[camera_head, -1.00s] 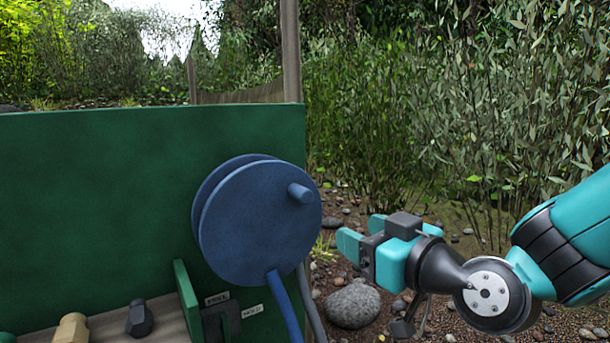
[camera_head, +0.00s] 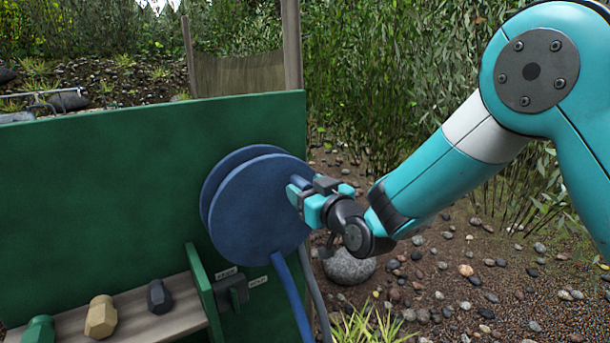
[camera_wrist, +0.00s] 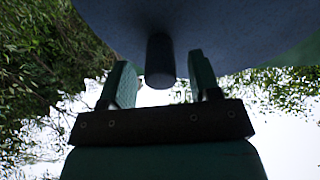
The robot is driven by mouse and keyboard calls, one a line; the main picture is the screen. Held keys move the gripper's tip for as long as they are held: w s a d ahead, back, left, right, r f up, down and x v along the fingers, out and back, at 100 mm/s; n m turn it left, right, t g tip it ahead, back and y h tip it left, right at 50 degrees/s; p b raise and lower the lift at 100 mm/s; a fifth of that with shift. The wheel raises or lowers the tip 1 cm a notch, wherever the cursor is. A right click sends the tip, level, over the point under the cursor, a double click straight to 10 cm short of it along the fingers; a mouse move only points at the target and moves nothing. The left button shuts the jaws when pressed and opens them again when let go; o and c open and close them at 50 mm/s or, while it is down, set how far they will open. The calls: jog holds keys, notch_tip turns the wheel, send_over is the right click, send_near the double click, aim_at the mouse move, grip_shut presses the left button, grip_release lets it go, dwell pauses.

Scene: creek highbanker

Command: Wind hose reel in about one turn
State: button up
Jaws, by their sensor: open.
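The blue hose reel (camera_head: 255,212) is mounted on the green panel (camera_head: 95,180), with a blue hose (camera_head: 291,298) hanging from its underside. My gripper (camera_head: 297,187) is at the upper right of the reel's face. In the wrist view, the reel (camera_wrist: 215,25) fills the top, and its short round crank knob (camera_wrist: 160,62) sticks out between the two teal fingers of my gripper (camera_wrist: 160,85). The fingers stand apart, with a gap on each side of the knob. In the head view my gripper largely hides the knob.
A shelf (camera_head: 180,318) at lower left holds a green, a tan (camera_head: 101,317) and a dark fitting (camera_head: 159,296). A dark switch box (camera_head: 231,291) with labels sits below the reel. A grey rock (camera_head: 349,268) and pebbly ground lie to the right.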

jog(key=shift+w+a, duration=0.35)
jog(key=shift+w, duration=0.15)
grip_shut()
jog(key=shift+a, duration=0.1)
